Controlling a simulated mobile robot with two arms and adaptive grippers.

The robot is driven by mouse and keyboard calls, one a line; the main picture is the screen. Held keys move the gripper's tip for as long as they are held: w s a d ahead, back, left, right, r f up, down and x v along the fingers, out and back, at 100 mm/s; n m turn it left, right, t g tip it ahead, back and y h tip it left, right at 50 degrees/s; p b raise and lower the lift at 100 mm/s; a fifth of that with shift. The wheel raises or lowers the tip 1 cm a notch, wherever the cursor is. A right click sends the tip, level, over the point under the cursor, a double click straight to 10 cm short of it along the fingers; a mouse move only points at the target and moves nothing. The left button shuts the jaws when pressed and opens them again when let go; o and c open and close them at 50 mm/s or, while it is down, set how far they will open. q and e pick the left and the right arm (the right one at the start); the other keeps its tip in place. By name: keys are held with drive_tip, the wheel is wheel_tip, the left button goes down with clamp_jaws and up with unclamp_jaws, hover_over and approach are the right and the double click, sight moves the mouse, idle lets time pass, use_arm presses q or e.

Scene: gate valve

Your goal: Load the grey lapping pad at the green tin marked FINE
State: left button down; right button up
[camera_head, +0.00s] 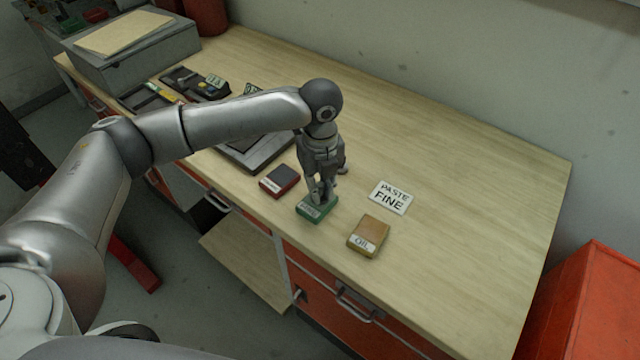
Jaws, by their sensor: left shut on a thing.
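The green tin (318,209) stands near the front edge of the bench, with a white label on its front that is too small to read. My left gripper (322,194) points down right over it, fingertips at the tin's top. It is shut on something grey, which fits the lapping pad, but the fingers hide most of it. I cannot tell whether the pad touches the tin. A white card (389,198) reading PASTE FINE lies to the right of the tin. My right gripper is not in view.
A red tin (280,181) sits to the left of the green one and a tan tin marked OIL (368,237) to the right. A dark grey tray (256,152) lies behind the red tin. The bench top (470,200) is clear at the right.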

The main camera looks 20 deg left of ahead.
sight(320, 184)
use_arm(q)
drive_tip(key=shift+s+f+p, duration=0.1)
drive_tip(key=shift+p, duration=0.25)
idle(1.3)
wheel_tip(320, 184, up, 7)
drive_tip(key=p, duration=0.8)
idle(0.5)
idle(0.4)
